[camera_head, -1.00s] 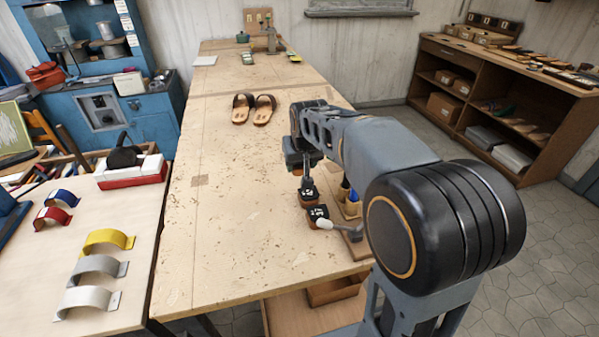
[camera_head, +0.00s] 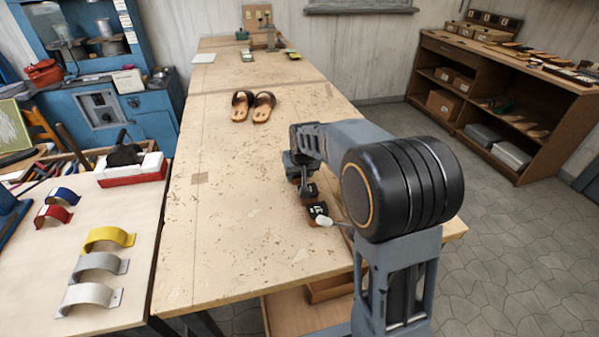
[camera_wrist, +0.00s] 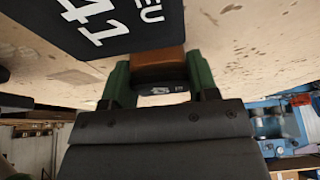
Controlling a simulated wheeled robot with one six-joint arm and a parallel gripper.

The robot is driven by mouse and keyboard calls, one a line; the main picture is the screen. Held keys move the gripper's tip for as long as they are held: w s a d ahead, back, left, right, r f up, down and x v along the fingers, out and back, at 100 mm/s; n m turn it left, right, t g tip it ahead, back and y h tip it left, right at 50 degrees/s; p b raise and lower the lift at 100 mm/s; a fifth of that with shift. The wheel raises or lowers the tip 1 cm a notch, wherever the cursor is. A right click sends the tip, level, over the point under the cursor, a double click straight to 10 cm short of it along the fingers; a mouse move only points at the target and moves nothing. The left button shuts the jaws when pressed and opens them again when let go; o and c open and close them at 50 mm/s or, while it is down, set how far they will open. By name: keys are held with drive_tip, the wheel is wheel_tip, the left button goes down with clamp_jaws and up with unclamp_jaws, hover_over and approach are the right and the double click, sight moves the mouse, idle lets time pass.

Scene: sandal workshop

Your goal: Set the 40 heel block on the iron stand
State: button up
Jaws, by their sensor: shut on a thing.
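My gripper (camera_wrist: 158,72) is shut on a small brown heel block (camera_wrist: 158,62) with a dark lower face. The green fingers press on its two sides. Its small white label is too small to read for sure. In the head view my gripper (camera_head: 305,180) is over the right side of the bench, with the held block (camera_head: 310,191) under it. A second heel block (camera_head: 317,210), with a dark top and white figures, is just in front of it. Its dark top (camera_wrist: 95,20) reads EU 41 in the wrist view. I cannot surely pick out the iron stand.
A pair of sandals (camera_head: 253,106) lies farther back on the bench (camera_head: 230,220). A grey upright fixture (camera_head: 271,38) stands at the far end. Coloured arched pieces (camera_head: 108,238) lie on the left table. The bench middle is clear.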

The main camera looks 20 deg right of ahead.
drive_tip(key=shift+f, duration=0.1)
drive_tip(key=o, duration=0.9)
drive_tip(key=shift+r, duration=0.35)
drive_tip(key=v, duration=1.1)
drive_tip(key=shift+s+r, duration=0.15)
drive_tip(key=shift+r, duration=0.15)
drive_tip(key=shift+o, duration=0.3)
